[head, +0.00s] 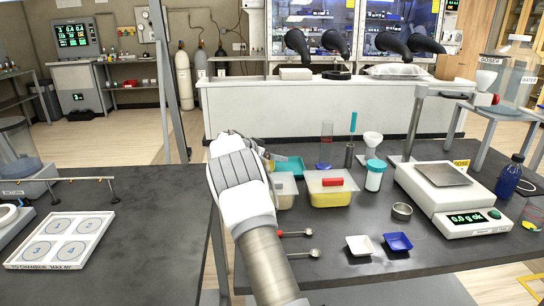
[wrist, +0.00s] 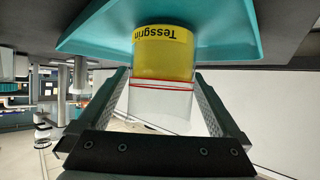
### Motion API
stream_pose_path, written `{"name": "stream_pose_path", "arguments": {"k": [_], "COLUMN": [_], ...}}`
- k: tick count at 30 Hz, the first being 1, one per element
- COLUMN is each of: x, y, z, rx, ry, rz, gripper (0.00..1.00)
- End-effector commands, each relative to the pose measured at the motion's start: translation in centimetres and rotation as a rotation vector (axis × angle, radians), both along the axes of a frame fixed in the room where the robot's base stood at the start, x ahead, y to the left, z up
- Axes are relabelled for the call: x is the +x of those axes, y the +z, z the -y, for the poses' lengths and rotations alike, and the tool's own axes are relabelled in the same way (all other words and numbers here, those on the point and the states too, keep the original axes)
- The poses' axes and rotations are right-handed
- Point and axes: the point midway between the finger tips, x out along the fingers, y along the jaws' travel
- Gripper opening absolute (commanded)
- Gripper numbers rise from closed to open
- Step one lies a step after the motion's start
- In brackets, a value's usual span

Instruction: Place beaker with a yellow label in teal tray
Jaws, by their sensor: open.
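The beaker with a yellow label (wrist: 165,52) shows in the wrist view, with printed text upside down in the picture and red lines on its clear part. The teal tray (wrist: 95,30) is directly behind the labelled end in that view. I cannot tell whether the beaker rests on the tray's floor. My gripper (wrist: 162,76) is open, with one finger on each side of the beaker. In the head view the teal tray (head: 292,165) shows partly behind my arm. My arm hides most of the gripper and beaker there.
Right of the teal tray stand a yellow-filled tub with a red block (head: 330,190) and a white jar with a teal lid (head: 375,176). A white and a blue weigh boat (head: 397,242) lie nearer the front. A balance (head: 450,195) stands at the right.

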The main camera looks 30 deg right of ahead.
Motion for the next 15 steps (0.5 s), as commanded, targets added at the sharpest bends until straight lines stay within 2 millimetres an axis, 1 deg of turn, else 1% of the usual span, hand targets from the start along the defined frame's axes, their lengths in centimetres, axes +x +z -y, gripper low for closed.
{"name": "stream_pose_path", "arguments": {"k": [2,5,12,15], "x": [0.0,-0.4,-1.9,-2.6], "y": [0.4,1.1,3.6,4.5], "z": [-0.1,-1.6,-6.0,-7.5], "rx": [0.0,-0.001,0.001,0.0], "ry": [0.001,0.004,0.004,0.002], "rz": [0.0,0.0,0.001,0.0], "gripper": [1.0,1.0,1.0,1.0]}}
